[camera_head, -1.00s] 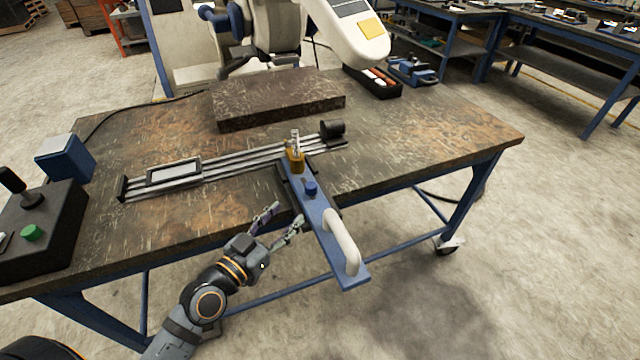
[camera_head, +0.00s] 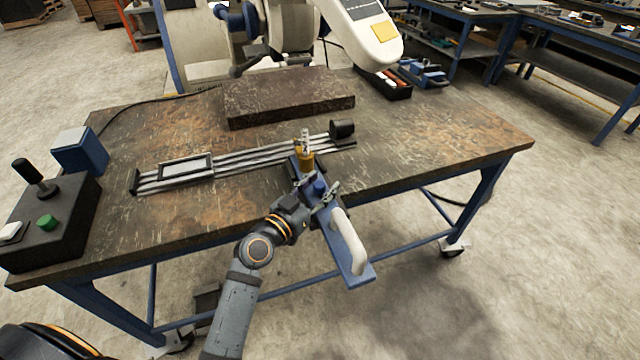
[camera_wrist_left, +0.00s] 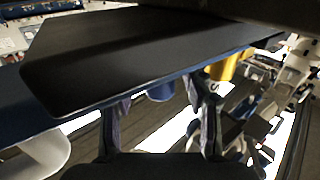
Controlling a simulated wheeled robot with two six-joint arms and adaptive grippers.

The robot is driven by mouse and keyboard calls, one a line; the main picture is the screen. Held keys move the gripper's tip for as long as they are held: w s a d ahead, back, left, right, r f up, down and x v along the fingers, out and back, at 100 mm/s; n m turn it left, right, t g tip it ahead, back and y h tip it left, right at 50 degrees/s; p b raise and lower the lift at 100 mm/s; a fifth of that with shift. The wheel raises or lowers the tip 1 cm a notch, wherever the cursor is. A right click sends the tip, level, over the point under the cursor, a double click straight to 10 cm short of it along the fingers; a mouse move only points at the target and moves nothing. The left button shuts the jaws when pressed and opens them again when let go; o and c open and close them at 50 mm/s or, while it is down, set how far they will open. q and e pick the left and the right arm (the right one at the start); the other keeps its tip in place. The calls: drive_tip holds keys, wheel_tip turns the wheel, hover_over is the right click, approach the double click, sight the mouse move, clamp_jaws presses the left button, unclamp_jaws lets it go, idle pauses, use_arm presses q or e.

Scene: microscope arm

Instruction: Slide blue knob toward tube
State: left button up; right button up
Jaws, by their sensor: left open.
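The blue knob (camera_head: 319,187) sits on a blue bar (camera_head: 358,276) that juts over the table's front edge. A black tube-like cylinder (camera_head: 342,128) is at the right end of a metal rail. My left gripper (camera_head: 321,184) is open at the knob, with a fingertip on either side of it. In the left wrist view, the knob (camera_wrist_left: 160,91) shows partly between the open fingers (camera_wrist_left: 160,105), below a dark plate. Whether the fingers touch it I cannot tell. My right gripper does not show.
A yellow block (camera_head: 305,159) stands at the bar's far end, and a white handle (camera_head: 347,240) at its near end. The rail (camera_head: 235,170) runs left across the table. A thick dark slab (camera_head: 290,98) lies behind. A joystick box (camera_head: 45,215) is at left.

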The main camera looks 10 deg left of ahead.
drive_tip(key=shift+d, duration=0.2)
use_arm(q)
drive_tip(key=shift+c, duration=0.6)
clamp_jaws()
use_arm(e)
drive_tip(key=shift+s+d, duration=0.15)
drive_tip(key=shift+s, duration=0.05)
use_arm(q)
drive_tip(key=w+a, duration=0.1)
drive_tip(key=w+b, duration=0.1)
drive_tip(key=shift+w+a, duration=0.35)
drive_tip(key=shift+a, duration=0.05)
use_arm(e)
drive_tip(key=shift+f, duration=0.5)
use_arm(q)
drive_tip(key=shift+o, duration=0.6)
unclamp_jaws()
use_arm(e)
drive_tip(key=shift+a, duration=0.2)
